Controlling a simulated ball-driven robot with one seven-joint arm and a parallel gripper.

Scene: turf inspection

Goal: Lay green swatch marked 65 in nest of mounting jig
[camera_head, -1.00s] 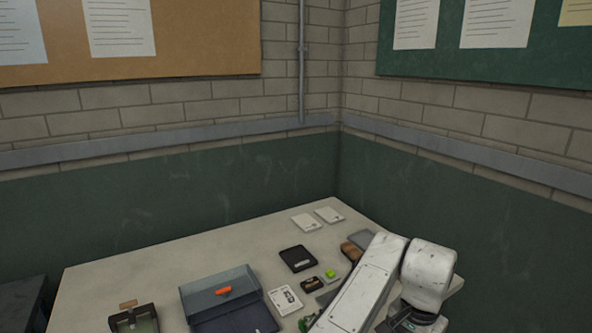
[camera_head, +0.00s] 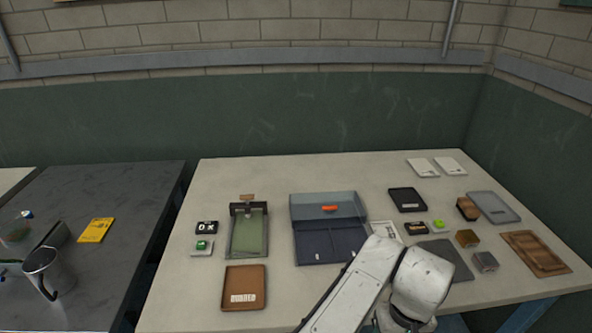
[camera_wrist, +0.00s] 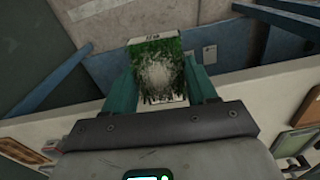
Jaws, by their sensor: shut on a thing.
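In the wrist view my gripper (camera_wrist: 162,86) is shut on a swatch (camera_wrist: 158,68), with a teal finger on each side. The swatch has green turf with a pale worn patch and a white margin; its marking is too small to read. What seems to be the mounting jig (camera_head: 249,238) stands left of the middle of the pale table in the head view. It has a green bed and a dark bar at its back; I see no swatch on it. My arm is at the lower right, away from the jig; my fingertips are hidden in that view.
A blue-grey case (camera_head: 329,207) stands open right of the jig. A brown labelled tray (camera_head: 244,288) lies in front of it. A small box with a green button (camera_head: 202,247) and an "OK" sign (camera_head: 207,227) are at its left. Several small items crowd the table's right.

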